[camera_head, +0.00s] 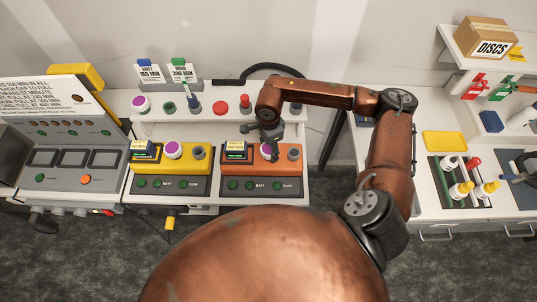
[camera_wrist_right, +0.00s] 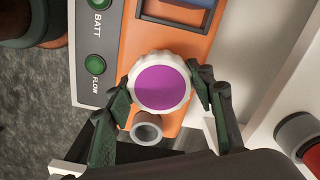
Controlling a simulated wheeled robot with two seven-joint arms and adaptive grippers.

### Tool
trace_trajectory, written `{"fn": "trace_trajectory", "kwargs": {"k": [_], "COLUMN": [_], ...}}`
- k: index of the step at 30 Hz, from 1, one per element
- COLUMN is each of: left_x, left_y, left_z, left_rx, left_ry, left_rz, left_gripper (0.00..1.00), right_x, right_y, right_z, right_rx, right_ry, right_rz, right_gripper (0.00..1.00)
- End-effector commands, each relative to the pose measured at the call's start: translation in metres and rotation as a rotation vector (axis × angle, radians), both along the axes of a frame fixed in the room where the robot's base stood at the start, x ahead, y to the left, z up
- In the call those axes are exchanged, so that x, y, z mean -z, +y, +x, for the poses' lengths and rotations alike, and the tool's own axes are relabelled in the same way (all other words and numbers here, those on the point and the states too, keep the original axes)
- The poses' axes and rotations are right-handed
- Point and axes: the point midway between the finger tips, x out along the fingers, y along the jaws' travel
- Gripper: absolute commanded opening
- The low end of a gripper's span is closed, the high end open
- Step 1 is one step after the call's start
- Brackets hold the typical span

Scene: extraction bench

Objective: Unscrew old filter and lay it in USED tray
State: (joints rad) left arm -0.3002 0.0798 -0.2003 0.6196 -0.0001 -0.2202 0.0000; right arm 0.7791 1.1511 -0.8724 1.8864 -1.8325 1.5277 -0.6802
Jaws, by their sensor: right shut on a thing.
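The filter (camera_wrist_right: 161,84) is a white ribbed cap with a purple top, seated on the orange pump unit (camera_wrist_right: 122,50). My right gripper (camera_wrist_right: 161,92) is shut on it, with one finger on each side of the rim. In the head view the gripper (camera_head: 270,146) reaches down onto the orange unit (camera_head: 234,168) and partly covers the filter (camera_head: 264,151). A grey round port (camera_wrist_right: 146,128) is beside the filter. I cannot make out a USED label on any tray. My left gripper is out of view.
A yellow unit (camera_head: 199,160) with another purple-topped cap (camera_head: 173,149) stands to the left. A shelf behind holds several caps, including a red one (camera_head: 221,108). On the right bench are a yellow tray (camera_head: 444,141) and a rack with bottles (camera_head: 461,190).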

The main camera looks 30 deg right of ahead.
Motion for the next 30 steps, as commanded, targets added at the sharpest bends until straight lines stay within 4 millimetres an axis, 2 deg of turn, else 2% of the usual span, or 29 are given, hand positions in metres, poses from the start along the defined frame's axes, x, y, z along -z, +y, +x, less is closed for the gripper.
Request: {"fn": "trace_trajectory", "kwargs": {"k": [1, 3, 12, 21, 22, 30], "left_x": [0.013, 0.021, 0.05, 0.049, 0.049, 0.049], "left_y": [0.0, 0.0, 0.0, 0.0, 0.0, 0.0], "left_z": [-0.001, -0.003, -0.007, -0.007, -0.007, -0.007], "left_rx": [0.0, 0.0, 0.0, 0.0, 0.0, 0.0], "left_ry": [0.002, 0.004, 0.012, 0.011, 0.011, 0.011], "left_rz": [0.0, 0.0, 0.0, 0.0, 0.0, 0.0], "left_gripper": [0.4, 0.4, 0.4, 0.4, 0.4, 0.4], "right_x": [0.006, 0.006, 0.003, -0.001, -0.001, -0.001], "right_y": [-0.001, 0.0, 0.0, 0.0, 0.0, 0.0], "right_z": [0.001, 0.0, 0.0, 0.0, 0.0, 0.0], "right_rx": [-0.069, -0.177, -0.57, -0.615, -0.615, -0.613], "right_ry": [-0.002, -0.001, 0.001, 0.0, 0.0, 0.0], "right_rz": [-0.002, -0.001, 0.0, 0.0, 0.0, 0.0], "right_gripper": [0.2, 0.2, 0.2, 0.2, 0.51, 0.69]}}
